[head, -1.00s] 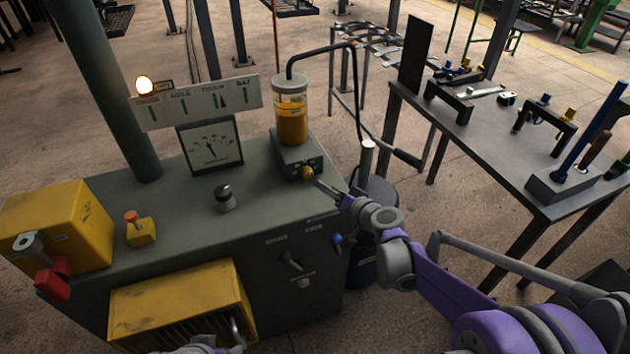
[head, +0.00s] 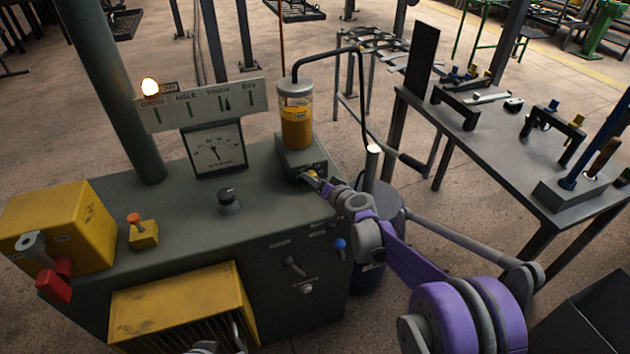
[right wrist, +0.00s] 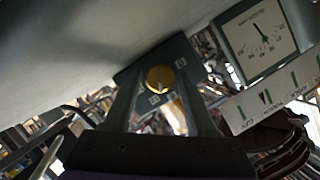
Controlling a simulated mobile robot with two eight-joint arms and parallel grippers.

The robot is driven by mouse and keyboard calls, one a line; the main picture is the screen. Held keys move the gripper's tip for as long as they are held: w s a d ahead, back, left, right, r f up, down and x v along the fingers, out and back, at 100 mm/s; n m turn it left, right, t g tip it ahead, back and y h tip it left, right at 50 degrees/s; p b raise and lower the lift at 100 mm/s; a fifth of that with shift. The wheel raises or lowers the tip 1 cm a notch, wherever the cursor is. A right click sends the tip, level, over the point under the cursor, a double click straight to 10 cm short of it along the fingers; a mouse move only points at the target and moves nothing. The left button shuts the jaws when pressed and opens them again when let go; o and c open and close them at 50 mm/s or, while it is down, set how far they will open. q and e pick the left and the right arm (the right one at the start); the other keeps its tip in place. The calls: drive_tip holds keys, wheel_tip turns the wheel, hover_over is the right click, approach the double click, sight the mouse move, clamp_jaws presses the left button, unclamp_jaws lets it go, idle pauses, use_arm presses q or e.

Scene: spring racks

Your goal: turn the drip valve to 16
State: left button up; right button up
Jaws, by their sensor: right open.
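The drip valve is a small yellow knob (head: 311,175) on the front of the dark base block (head: 297,150) under a clear cylinder of amber oil (head: 296,122). In the right wrist view the knob (right wrist: 160,80) faces me, with pale marks around it too blurred to read. My right gripper (head: 320,182) is open, its fingertips close in front of the knob and partly covering it. In the right wrist view the fingers (right wrist: 163,112) stand either side below the knob; I cannot tell whether they touch it. A grey part of my left arm shows at the bottom edge; its jaws are unclear.
The green-grey cabinet top (head: 185,215) carries a dial gauge (head: 215,148), a black knob (head: 229,200) and yellow boxes (head: 62,225). A lit lamp (head: 150,87) stands over a label board. A bent black pipe rises from the cylinder. A dark table (head: 500,150) with tools stands right.

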clamp_jaws()
idle(0.3)
drive_tip(key=shift+d+m+y, duration=0.1)
drive_tip(key=shift+m+y, duration=0.5)
drive_tip(key=shift+m, duration=0.6)
drive_tip(key=shift+f+m+t+y, duration=0.15)
drive_tip(key=shift+m+t+y, duration=0.15)
drive_tip(key=shift+m+y, duration=0.8)
drive_tip(key=shift+m+h, duration=0.3)
drive_tip(key=shift+m, duration=0.1)
unclamp_jaws()
